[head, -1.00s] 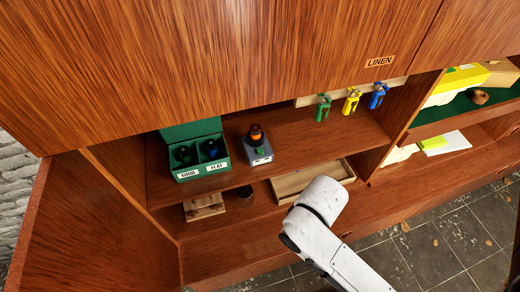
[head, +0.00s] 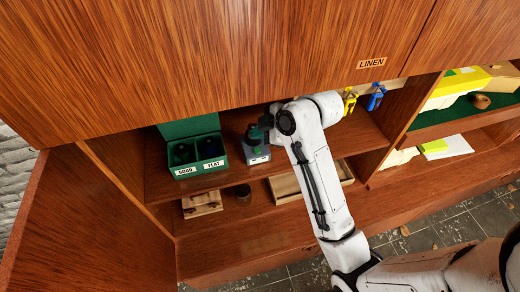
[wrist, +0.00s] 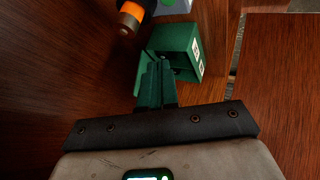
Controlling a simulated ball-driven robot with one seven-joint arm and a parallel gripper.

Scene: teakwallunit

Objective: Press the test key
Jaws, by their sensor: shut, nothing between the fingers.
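A grey tester (head: 257,156) stands on the shelf to the right of the green battery box, with a dark cell upright in it. In the wrist view, the cell (wrist: 131,17) shows black and orange at the top edge, and the tester (wrist: 176,6) is cut off beside it. A small green patch shows on the tester; I cannot tell whether it is the test key. My gripper (wrist: 155,70) is shut and empty, its dark green fingers pointing toward the green box. In the head view it is close to the tester's top; contact cannot be told.
The green box (head: 196,169), with its lid up, holds dark cells in compartments labelled GOOD and FLAT. A wooden tray (head: 285,188) and a small wooden block (head: 202,202) are on the lower shelf. Yellow (head: 349,101) and blue (head: 376,97) clips hang at the right. The upper cabinet overhangs the shelf.

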